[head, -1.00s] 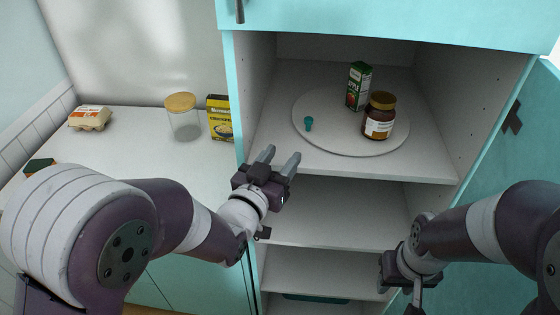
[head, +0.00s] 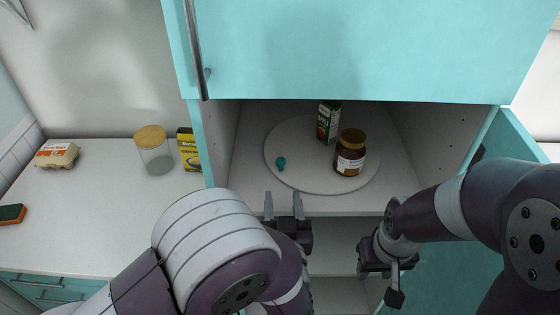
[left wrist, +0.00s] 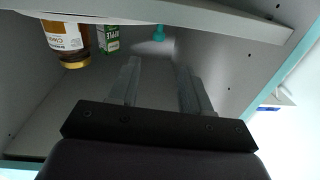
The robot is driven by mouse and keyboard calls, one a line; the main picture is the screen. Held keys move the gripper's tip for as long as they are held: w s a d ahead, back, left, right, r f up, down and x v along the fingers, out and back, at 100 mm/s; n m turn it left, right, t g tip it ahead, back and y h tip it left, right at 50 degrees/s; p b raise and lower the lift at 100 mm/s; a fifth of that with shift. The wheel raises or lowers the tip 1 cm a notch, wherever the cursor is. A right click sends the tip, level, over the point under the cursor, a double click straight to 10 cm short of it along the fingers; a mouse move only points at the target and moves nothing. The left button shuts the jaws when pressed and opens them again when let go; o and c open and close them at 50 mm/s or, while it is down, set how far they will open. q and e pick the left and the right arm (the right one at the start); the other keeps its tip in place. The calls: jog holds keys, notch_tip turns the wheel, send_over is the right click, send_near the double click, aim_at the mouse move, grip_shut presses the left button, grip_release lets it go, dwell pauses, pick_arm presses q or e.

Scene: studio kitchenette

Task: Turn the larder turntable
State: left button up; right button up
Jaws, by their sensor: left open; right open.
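The larder turntable (head: 300,178) is a pale round disc on the cupboard's upper shelf. A small teal knob (head: 281,163) stands near its left edge, a dark jar (head: 350,155) at its right, and a green apple carton (head: 328,122) at its back. My left gripper (head: 283,205) is open and empty, its fingertips at the shelf's front edge in the head view, short of the disc's near rim. The left wrist view shows the jar (left wrist: 66,38), carton (left wrist: 109,40) and knob (left wrist: 158,33) upside down beyond the fingers (left wrist: 160,85). My right gripper (head: 390,283) is open and empty, low at right.
Cupboard side walls flank the shelf; a teal upper door (head: 350,50) hangs above, and an open door (head: 510,190) stands at right. The left counter (head: 80,220) holds an egg carton (head: 57,155), glass canister (head: 155,155), yellow box (head: 188,150) and sponge (head: 12,214).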

aim_at(281, 164)
pick_arm(q)
jog(key=w+p, duration=0.1)
jog(key=w, duration=0.3)
jog(key=w+p, duration=0.1)
jog(key=w, duration=0.4)
jog(key=shift+w+a+f, duration=0.15)
jog(key=shift+w+f, duration=0.05)
jog(key=shift+w, duration=0.1)
jog(key=shift+w+p, duration=0.3)
jog(key=shift+w, duration=0.05)
jog(key=shift+a+r, duration=0.1)
jog(key=shift+s, duration=0.1)
pick_arm(e)
jog(key=r, duration=0.3)
jog(key=shift+w+d, duration=0.15)
jog(key=shift+w, duration=0.25)
